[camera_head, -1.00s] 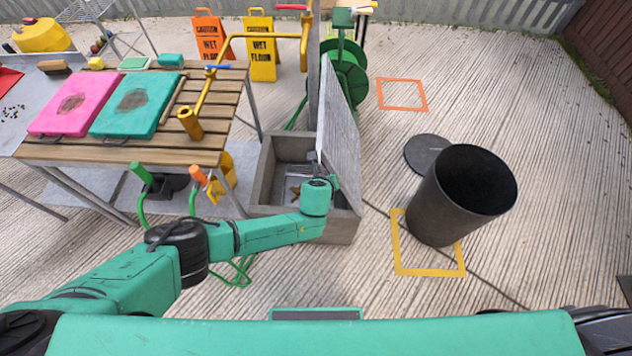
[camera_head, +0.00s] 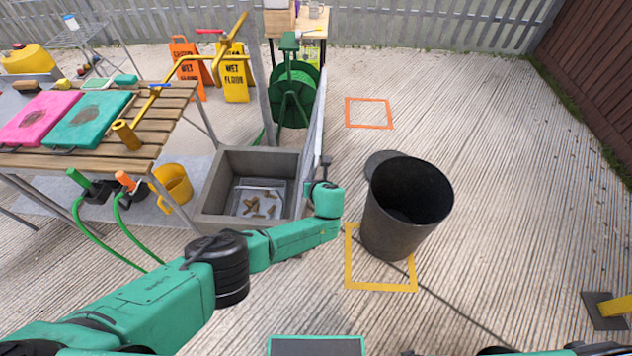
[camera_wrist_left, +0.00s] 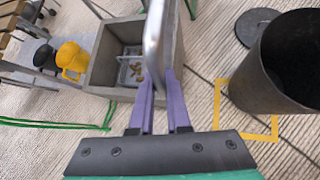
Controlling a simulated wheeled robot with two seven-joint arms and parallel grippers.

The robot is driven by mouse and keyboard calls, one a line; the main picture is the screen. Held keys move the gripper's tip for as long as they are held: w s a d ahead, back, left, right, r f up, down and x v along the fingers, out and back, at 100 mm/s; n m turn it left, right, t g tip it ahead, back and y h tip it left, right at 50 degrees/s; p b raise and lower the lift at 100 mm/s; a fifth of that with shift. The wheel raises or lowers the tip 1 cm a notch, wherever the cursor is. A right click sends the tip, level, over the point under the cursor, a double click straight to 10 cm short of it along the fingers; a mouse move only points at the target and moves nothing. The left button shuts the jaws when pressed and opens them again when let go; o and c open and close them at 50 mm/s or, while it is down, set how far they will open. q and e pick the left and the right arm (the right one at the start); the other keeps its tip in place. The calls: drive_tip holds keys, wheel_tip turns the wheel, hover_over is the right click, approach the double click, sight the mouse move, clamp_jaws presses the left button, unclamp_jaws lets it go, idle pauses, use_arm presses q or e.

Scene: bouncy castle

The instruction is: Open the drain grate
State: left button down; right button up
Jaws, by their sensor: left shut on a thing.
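The drain grate (camera_head: 317,112) is a grey panel standing raised at the right side of the concrete drain box (camera_head: 208,206), seen nearly edge-on. The box is open on top, with a pale basket (camera_head: 237,205) and several brown leaf-like bits inside. My left gripper (camera_head: 322,170) is at the grate's near end. In the left wrist view its purple fingers (camera_wrist_left: 161,92) are shut around a grey metal bar or edge (camera_wrist_left: 152,42) of the grate; the exact contact is partly hidden. My right gripper is not in view.
A black bin (camera_head: 400,225) stands right of my left gripper, on a yellow floor square (camera_head: 382,287). Its lid (camera_head: 378,162) lies behind. A slatted table (camera_head: 170,110) and a yellow bucket (camera_head: 172,185) are left of the box.

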use_arm(q)
drive_tip(key=shift+a+f, duration=0.1)
drive_tip(key=c, duration=0.9)
unclamp_jaws()
drive_tip(key=shift+s, duration=0.1)
drive_tip(key=p+v, duration=0.4)
drive_tip(key=v, duration=1)
drive_tip(key=shift+p, duration=0.3)
